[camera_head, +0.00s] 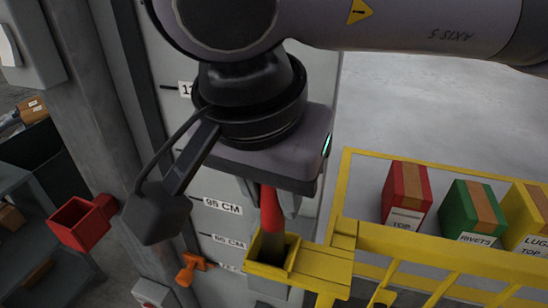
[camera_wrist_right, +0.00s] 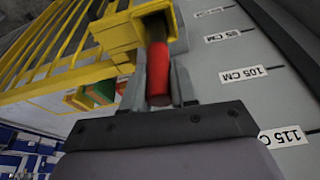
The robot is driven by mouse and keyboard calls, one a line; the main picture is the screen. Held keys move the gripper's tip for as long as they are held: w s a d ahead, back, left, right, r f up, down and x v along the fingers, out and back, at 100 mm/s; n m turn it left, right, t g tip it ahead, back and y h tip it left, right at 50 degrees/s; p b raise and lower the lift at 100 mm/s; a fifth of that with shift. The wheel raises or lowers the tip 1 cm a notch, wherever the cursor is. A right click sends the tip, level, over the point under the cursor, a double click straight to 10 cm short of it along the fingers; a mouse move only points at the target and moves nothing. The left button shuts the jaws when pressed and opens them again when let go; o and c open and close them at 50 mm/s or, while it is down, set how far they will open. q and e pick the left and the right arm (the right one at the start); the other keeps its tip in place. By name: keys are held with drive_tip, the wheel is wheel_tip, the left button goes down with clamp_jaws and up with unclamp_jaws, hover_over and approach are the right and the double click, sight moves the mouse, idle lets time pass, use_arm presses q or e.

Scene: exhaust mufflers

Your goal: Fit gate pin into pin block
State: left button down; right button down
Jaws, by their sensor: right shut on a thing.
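The gate pin (camera_head: 270,208) is a red rod in the head view. It hangs roughly upright below my right gripper (camera_head: 270,190), which is shut on it. The pin block (camera_head: 270,272) is a yellow open-topped box on the yellow railing. The pin's lower end is at the block's mouth; how deep it sits I cannot tell. In the right wrist view the red pin (camera_wrist_right: 157,70) lies between the two grey fingers of the gripper (camera_wrist_right: 160,90), its far end at the yellow block (camera_wrist_right: 118,32). My left gripper is not in view.
A red open box (camera_head: 78,224) is at the left, near an orange fitting (camera_head: 190,268). A grey panel with height labels (camera_head: 222,206) stands close behind the pin. Red, green and yellow cartons (camera_head: 406,193) stand at the right behind the yellow railing (camera_head: 440,246).

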drive_tip(key=shift+f+b, duration=1.3)
drive_tip(key=shift+f, duration=0.4)
drive_tip(key=c, duration=0.8)
unclamp_jaws()
drive_tip(key=v, duration=0.7)
drive_tip(key=shift+r, duration=0.1)
drive_tip(key=shift+s, duration=0.1)
